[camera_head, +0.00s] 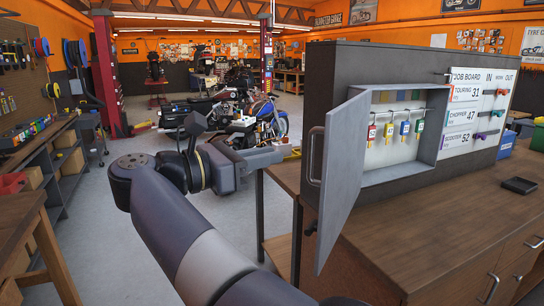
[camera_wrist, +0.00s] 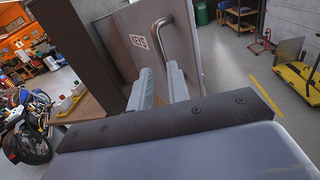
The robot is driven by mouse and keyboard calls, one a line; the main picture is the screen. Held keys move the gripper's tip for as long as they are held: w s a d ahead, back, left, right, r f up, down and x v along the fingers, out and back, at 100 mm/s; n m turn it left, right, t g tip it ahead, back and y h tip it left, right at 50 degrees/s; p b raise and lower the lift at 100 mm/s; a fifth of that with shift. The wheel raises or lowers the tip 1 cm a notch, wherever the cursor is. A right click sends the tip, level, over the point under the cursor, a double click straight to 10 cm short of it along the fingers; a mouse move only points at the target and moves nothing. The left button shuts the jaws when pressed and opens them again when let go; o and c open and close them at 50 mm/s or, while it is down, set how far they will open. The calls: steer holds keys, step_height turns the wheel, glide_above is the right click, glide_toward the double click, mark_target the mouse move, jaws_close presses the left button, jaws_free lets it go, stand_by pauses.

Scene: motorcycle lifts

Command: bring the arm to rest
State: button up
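My arm reaches forward in the head view, and my gripper (camera_head: 291,153) is just left of the open grey key cabinet door (camera_head: 342,180). The door's handle (camera_head: 315,156) faces my gripper. In the wrist view my gripper's two fingers (camera_wrist: 161,84) stand a little apart, with nothing seen between them. The door (camera_wrist: 140,45), lettered KEYS, and its curved handle (camera_wrist: 166,30) are beyond the fingertips. Whether the fingers touch the door cannot be told.
Inside the cabinet (camera_head: 400,172) several coloured key tags hang on hooks. A wooden bench (camera_head: 440,225) supports it, with a small black tray (camera_head: 520,186). A job board (camera_head: 475,115) is to the right. Motorcycles (camera_head: 265,115) stand behind; the left floor (camera_head: 110,225) is clear.

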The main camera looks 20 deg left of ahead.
mark_target(309, 147)
steer(key=p+x, duration=0.2)
steer(key=x, duration=0.8)
steer(key=shift+w+d, duration=0.15)
steer(key=shift+w+d+f, duration=0.1)
steer(key=shift+w, duration=0.1)
steer(key=shift+d, duration=0.1)
steer(key=shift+d, duration=0.1)
